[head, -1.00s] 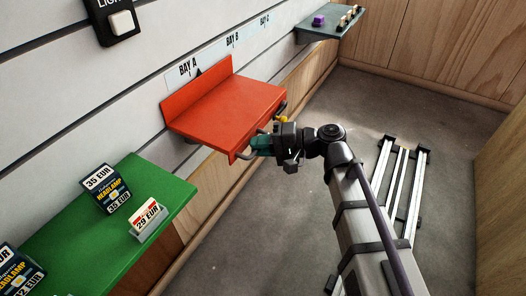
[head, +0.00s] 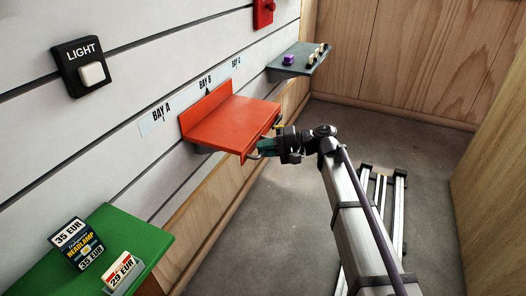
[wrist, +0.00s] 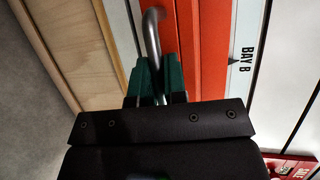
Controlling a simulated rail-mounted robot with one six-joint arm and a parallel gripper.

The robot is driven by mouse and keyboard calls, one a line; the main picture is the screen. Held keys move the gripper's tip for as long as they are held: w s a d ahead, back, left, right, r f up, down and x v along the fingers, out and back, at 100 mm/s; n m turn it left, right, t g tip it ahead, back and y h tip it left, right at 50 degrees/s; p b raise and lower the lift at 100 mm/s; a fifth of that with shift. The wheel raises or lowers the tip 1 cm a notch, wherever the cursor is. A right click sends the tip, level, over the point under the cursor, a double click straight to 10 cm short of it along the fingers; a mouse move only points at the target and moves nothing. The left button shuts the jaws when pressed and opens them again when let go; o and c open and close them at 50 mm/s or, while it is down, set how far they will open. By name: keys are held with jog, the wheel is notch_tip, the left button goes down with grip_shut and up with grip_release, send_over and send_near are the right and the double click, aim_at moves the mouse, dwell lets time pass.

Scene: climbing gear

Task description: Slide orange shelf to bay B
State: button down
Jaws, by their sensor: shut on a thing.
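The orange shelf (head: 235,122) hangs on the slatted wall under the BAY B label (head: 205,83). The small black pointer (head: 207,92) at its back edge is by that label. In the wrist view the orange shelf (wrist: 186,50) runs beside the BAY B label (wrist: 249,40), with the pointer (wrist: 233,61) close to the lettering. My gripper (head: 264,147) is at the shelf's front edge, its green fingers shut on the bent metal handle (wrist: 152,35). Part of the handle is hidden between the fingers (wrist: 158,88).
A green shelf (head: 140,232) with a headlamp box (head: 76,243) and a price tag (head: 122,270) is at lower left. A dark shelf (head: 290,67) with a purple item and other small gear is farther along the wall. BAY A (head: 160,112) lies left of the orange shelf.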

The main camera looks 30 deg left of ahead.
jog(key=c, duration=1.2)
grip_release()
jog(key=shift+d, duration=0.1)
jog(key=p+v, duration=0.2)
jog(key=v, duration=0.8)
jog(key=shift+w+d, duration=0.15)
jog(key=shift+d, duration=0.15)
